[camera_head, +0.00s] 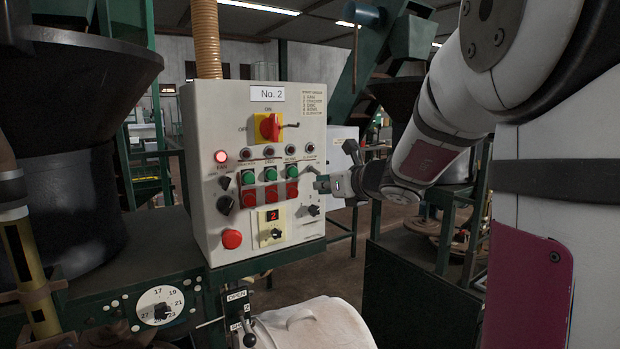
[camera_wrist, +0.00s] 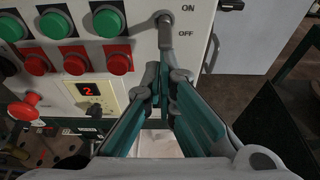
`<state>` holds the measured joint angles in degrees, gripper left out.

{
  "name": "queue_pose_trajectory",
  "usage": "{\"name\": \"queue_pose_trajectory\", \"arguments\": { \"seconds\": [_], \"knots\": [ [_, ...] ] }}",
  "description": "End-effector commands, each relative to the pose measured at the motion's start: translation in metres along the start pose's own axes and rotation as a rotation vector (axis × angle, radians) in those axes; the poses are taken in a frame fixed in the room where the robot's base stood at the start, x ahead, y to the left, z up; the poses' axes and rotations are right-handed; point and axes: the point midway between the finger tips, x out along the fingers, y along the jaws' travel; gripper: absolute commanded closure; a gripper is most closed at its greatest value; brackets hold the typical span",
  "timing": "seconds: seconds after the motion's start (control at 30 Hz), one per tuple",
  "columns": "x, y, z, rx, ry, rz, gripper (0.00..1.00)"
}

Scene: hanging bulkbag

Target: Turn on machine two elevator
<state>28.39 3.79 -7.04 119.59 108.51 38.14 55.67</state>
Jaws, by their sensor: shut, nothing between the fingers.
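The grey control box marked No. 2 (camera_head: 205,115) stands upright in the head view. Near its right edge is a small metal toggle switch, which the wrist view shows closely (camera_wrist: 165,22) beside ON and OFF labels. Its lever appears to point down, toward the OFF side. My gripper (camera_head: 322,184) is at the right side of the panel front. In the wrist view its fingertips (camera_wrist: 165,74) are together and empty, just below the lever in the picture. I cannot tell whether they touch it.
Green buttons (camera_head: 270,174) and red buttons (camera_head: 271,193) sit left of my gripper. A red knob (camera_head: 232,239), a display reading 2 (camera_head: 272,215) and a red-yellow main switch (camera_head: 269,127) are also on the panel. A white bag (camera_head: 315,325) lies below.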

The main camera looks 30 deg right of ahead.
Motion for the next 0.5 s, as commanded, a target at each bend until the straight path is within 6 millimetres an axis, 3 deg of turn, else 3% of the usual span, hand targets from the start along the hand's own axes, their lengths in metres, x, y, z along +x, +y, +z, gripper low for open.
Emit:
{"name": "queue_pose_trajectory", "arguments": {
  "seconds": [0.17, 0.5],
  "knots": [
    [-0.009, 0.0, 0.008, -0.002, 0.091, 0.001, 1.0],
    [-0.011, 0.0, 0.016, 0.001, 0.085, 0.001, 1.0]
  ]
}}
